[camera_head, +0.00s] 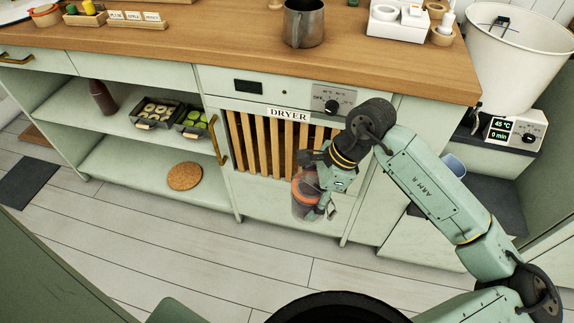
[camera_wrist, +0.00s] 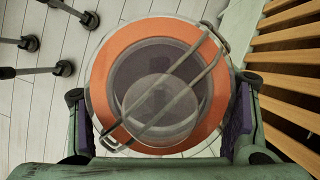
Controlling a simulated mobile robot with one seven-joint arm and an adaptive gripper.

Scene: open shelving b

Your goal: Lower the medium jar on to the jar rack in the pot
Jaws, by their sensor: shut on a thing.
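The jar (camera_head: 304,199), with clear glass and an orange ring, is held in front of the dryer, above the floor. In the wrist view I look down on its round glass lid, orange ring (camera_wrist: 108,75) and wire clasp. My gripper (camera_wrist: 160,125) is shut on the jar, with a purple-padded finger at each side. In the head view my gripper (camera_head: 322,196) is partly hidden by my wrist and the jar. A large whitish pot (camera_head: 525,55) stands far right, apart from the jar, with a small dark fitting inside its rim. I cannot make out a jar rack in it.
A control box (camera_head: 516,130) reading 45 °C and 0 min sits below the pot. The slatted dryer (camera_head: 265,145) is close behind the jar. The wooden counter (camera_head: 225,50) holds a metal jug (camera_head: 304,24). Open shelves with trays are left. The floor (camera_head: 200,240) in front is clear.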

